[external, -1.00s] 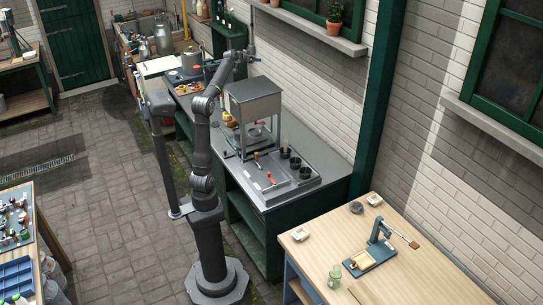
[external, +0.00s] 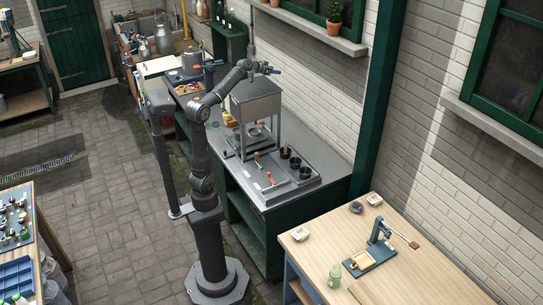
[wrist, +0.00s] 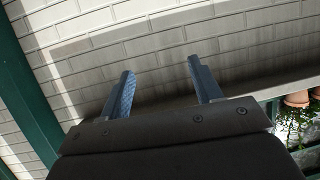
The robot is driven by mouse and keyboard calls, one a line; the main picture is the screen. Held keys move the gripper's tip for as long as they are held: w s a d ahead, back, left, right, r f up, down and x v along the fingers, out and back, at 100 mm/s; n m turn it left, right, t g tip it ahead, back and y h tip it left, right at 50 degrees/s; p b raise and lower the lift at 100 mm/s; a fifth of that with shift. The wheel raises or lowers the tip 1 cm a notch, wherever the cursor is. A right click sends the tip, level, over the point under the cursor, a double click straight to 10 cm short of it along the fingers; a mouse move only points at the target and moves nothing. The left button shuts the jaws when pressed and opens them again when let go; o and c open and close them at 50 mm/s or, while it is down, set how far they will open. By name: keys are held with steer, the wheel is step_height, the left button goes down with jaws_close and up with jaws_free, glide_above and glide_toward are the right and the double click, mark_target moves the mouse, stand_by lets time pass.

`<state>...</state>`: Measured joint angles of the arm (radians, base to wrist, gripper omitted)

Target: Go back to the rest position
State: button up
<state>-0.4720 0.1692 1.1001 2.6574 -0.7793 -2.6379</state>
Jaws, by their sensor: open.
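My gripper (external: 275,71) is raised above the metal box-shaped stand (external: 256,100) on the counter, near the brick wall. In the wrist view my gripper (wrist: 165,88) shows two blue fingers spread wide apart with nothing between them. The fingers appear clear of the stand and the wall.
The steel counter (external: 318,165) holds a tray with black cups (external: 295,163) and a red-handled tool (external: 270,177). A window ledge with a potted plant (external: 334,27) is at upper right. A wooden table (external: 400,285) with a blue press (external: 378,245) stands at front right.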

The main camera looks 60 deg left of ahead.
steer(key=w+d+f+m+h, duration=0.1)
steer(key=d+f+m+h, duration=0.2)
steer(key=d, duration=1.3)
steer(key=shift+f+h, duration=0.3)
steer(key=shift+f, duration=0.35)
steer(key=shift+w, duration=0.1)
